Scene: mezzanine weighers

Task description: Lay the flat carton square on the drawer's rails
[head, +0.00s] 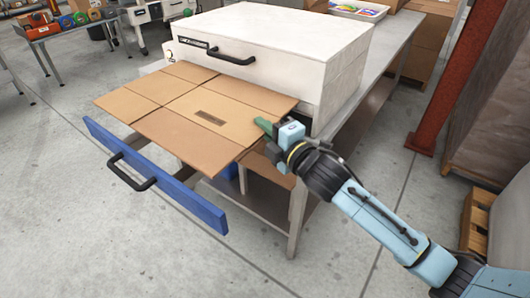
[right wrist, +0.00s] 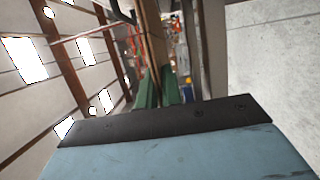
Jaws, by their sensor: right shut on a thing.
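The flat brown carton (head: 170,98) lies spread over the pulled-out drawer, in front of the white cabinet. The drawer has a blue front panel (head: 185,190) with a black handle (head: 130,172). Short pieces of the drawer's rails (head: 186,173) show between the carton and the panel; the rest is hidden under the carton. My right gripper (head: 266,128) is shut on the carton's right edge. In the right wrist view its green fingers (right wrist: 158,92) pinch the thin brown carton (right wrist: 153,42). I cannot tell whether the carton rests fully on both rails. My left gripper is not in view.
The white cabinet (head: 290,45) stands on a grey table (head: 375,75) behind the carton. A red-brown post (head: 452,80) and a wooden pallet (head: 478,222) are at right. A bench with coloured rolls (head: 65,28) is far left. Floor left of the drawer is clear.

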